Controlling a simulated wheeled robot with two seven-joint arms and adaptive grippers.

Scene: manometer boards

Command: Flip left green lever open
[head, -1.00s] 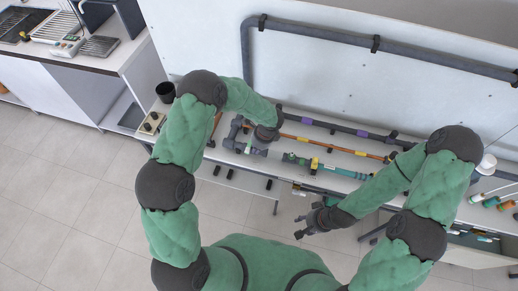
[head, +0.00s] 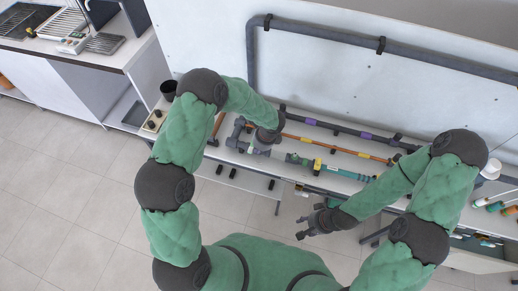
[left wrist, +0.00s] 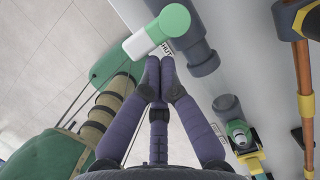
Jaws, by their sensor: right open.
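A light green lever (left wrist: 174,22) shows at the top of the left wrist view, on a grey pipe fitting (left wrist: 200,58). A white tag (left wrist: 167,47) with partly covered lettering is beside it. My left gripper (left wrist: 159,63) has its fingertips together just below the lever, close to the tag; I see nothing between them, and cannot tell whether they touch the lever. In the head view my left gripper (head: 264,142) is over the left part of the pipe board, and the lever is hidden there. My right gripper (head: 304,230) is open and empty, in front of the bench.
A green and yellow valve (left wrist: 240,135) is to the right in the left wrist view. An orange pipe (head: 345,150) and a dark pipe (head: 325,125) run behind the valve line. A black cup (head: 168,90) stands at the bench's left end. The floor in front is clear.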

